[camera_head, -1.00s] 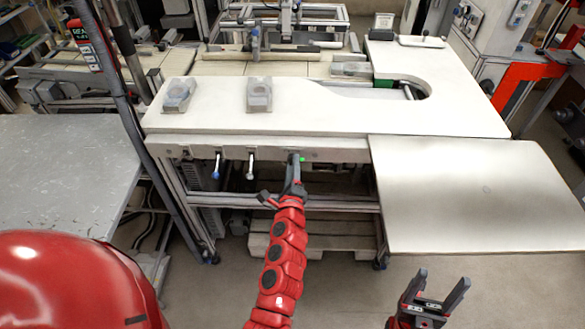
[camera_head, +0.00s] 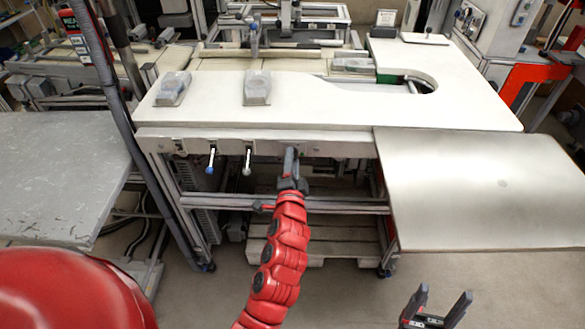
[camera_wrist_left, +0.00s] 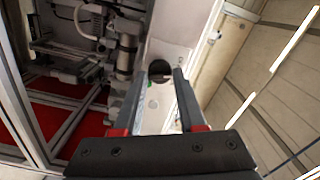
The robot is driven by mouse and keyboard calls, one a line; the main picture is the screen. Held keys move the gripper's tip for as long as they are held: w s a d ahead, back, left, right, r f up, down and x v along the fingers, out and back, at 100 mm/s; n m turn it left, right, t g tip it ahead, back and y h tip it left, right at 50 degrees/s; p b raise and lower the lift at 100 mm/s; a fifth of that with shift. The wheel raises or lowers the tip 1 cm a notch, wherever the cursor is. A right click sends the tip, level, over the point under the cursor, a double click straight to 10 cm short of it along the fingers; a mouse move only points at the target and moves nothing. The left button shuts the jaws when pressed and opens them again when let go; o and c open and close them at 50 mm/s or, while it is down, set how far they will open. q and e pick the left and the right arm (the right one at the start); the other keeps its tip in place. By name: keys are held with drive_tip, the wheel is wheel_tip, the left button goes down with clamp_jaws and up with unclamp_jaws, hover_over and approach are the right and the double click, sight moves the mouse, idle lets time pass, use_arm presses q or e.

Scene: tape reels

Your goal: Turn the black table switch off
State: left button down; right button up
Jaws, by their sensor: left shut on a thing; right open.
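The black table switch (camera_wrist_left: 158,68) shows in the left wrist view as a dark round shape at the panel, between the tips of my left fingers. My left gripper (camera_head: 290,158) is at the table's front rail and is shut on the switch. In the head view the gripper hides most of the switch. A pale round spot (camera_wrist_left: 152,104) on the panel shows between the fingers. No green light shows beside the switch in the head view. My right gripper (camera_head: 442,298) is open and empty, low at the right, away from the table.
A blue-tipped lever (camera_head: 211,160) and a white-tipped lever (camera_head: 247,161) hang from the same rail, left of my left gripper. The white table (camera_head: 330,112) carries two clear-grey holders (camera_head: 174,88) (camera_head: 257,88). A lower panel (camera_head: 480,190) juts out at right.

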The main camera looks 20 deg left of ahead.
use_arm(q)
drive_tip(key=shift+f+n+b, duration=0.15)
drive_tip(key=shift+n+b, duration=1.05)
drive_tip(key=shift+n, duration=0.3)
drive_tip(key=shift+c, duration=2.4)
unclamp_jaws()
drive_tip(key=p+v, duration=0.3)
drive_tip(key=v, duration=1.4)
drive_tip(key=shift+s+r+p, duration=0.25)
drive_tip(key=shift+p, duration=0.05)
drive_tip(key=shift+d, duration=0.15)
